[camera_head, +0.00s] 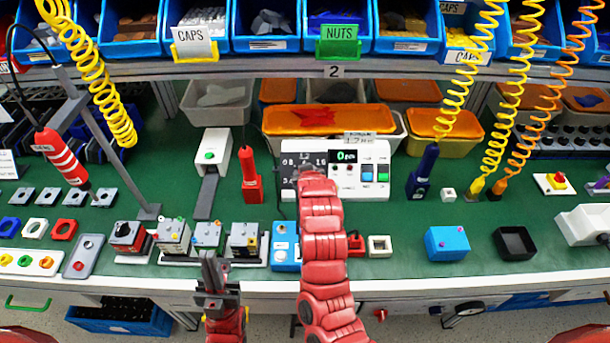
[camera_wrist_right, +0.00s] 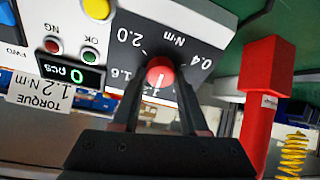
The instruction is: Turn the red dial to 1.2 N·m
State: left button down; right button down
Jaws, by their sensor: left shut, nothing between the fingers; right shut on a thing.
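In the right wrist view, the red dial (camera_wrist_right: 160,70) sits on a dark scale panel (camera_wrist_right: 182,42) marked 2.0, 1.6, 0.4 and N·m. The view is turned over. My right gripper (camera_wrist_right: 160,82) is shut on the dial, one finger on each side. A white line on the dial points down in this view, towards the gripper; I cannot tell exactly which mark it meets. In the head view, my right arm hides the dial on the white controller (camera_head: 372,150). My left gripper (camera_head: 213,270) is shut and empty near the bench's front edge.
A red tool (camera_head: 251,175) stands left of the controller and shows close beside my right gripper in the wrist view (camera_wrist_right: 262,110). Several switch boxes (camera_head: 172,238) line the front of the green bench. A blue block (camera_head: 447,242) lies to the right. Yellow coiled cords (camera_head: 450,90) hang nearby.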

jog(key=shift+m, duration=0.5)
jog(key=shift+c, duration=2.1)
grip_release()
jog(key=shift+s, duration=0.1)
jog(key=p+v, duration=1)
jog(key=v, duration=0.7)
jog(key=shift+s+a+r, duration=0.1)
jog(key=shift+a, duration=0.05)
